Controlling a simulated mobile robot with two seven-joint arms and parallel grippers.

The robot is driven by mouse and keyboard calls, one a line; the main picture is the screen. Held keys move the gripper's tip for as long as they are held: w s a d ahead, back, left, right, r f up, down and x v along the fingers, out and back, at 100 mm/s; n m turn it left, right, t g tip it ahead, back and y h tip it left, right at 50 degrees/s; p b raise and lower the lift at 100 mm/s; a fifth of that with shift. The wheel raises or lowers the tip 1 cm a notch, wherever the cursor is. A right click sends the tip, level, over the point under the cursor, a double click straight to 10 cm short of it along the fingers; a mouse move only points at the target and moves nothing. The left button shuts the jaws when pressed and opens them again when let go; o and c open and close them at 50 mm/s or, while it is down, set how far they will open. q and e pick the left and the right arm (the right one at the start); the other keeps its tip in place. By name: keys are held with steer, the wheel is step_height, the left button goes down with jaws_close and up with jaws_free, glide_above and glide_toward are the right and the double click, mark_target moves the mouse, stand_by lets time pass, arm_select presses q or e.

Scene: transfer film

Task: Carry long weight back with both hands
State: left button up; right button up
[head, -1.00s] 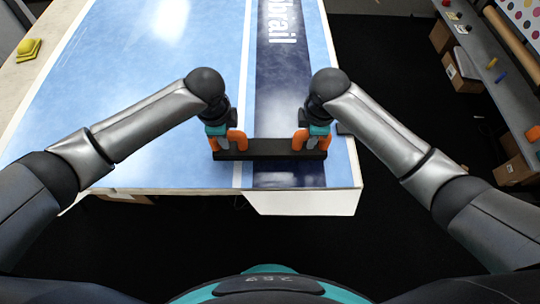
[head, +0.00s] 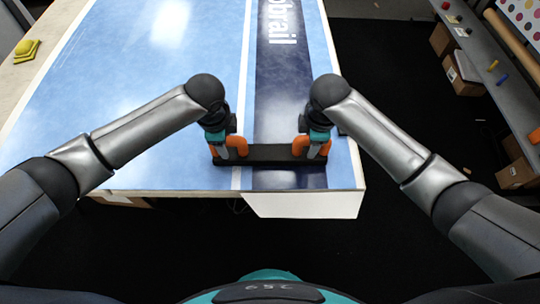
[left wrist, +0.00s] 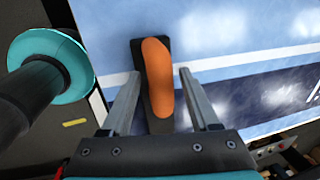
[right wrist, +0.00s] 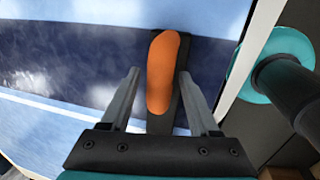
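The long weight (head: 270,153) is a black bar with an orange handle at each end. It lies crosswise on the blue table near its front edge. My left gripper (head: 226,148) is at its left handle; in the left wrist view the orange handle (left wrist: 157,78) stands between the parted fingers, with gaps at both sides. My right gripper (head: 314,148) is at its right handle; in the right wrist view the handle (right wrist: 162,72) lies between parted fingers, nearer the right one. Both grippers look open around the handles. Part of each handle is hidden in the head view.
The blue table top (head: 130,100) is largely clear beyond the bar. A small yellow object (head: 27,47) is at its far left. A grey shelf (head: 495,65) with small items and cardboard boxes (head: 460,75) stands at the right. Dark floor lies between.

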steer(key=shift+r, duration=0.5)
arm_select(q)
step_height(320, 180, up, 12)
steer(key=s, duration=0.2)
steer(key=shift+s+f, duration=0.15)
arm_select(e)
step_height(320, 180, up, 11)
steer(key=s, duration=0.2)
steer(key=shift+s, duration=0.15)
arm_select(q)
steer(key=shift+d, duration=0.1)
arm_select(e)
steer(key=shift+a+f, duration=0.1)
steer(key=shift+f, duration=0.1)
